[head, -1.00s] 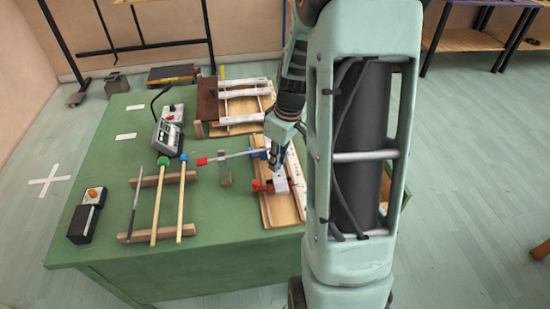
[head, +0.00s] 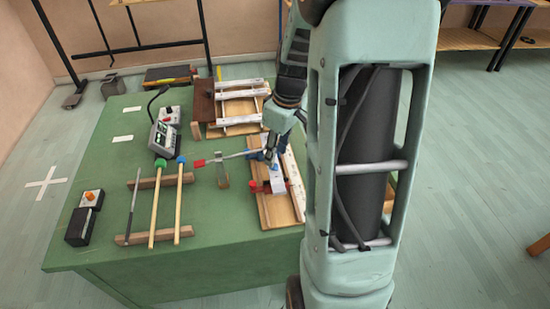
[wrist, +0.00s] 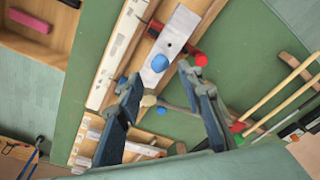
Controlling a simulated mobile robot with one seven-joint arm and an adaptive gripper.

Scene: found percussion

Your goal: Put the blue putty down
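The blue putty (wrist: 160,63) is a small rounded lump on the near end of a pale metal bar (wrist: 180,28) in the wrist view. The bar lies on a wooden board and also shows in the head view (head: 278,181). My gripper (wrist: 160,76) is open, with its two dark fingers spread to either side of the putty in the picture, and I see no contact. In the head view my gripper (head: 269,154) is above the board's far end. There I cannot separate the putty clearly from other blue parts near the fingers.
A red clamp (wrist: 200,58) sits beside the bar. A beige-tipped part (wrist: 149,100) shows between my fingers. Mallets on wooden rails (head: 155,205), a grey meter (head: 163,138) and a button box (head: 84,218) stand to the left. A slatted frame (head: 238,108) lies behind.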

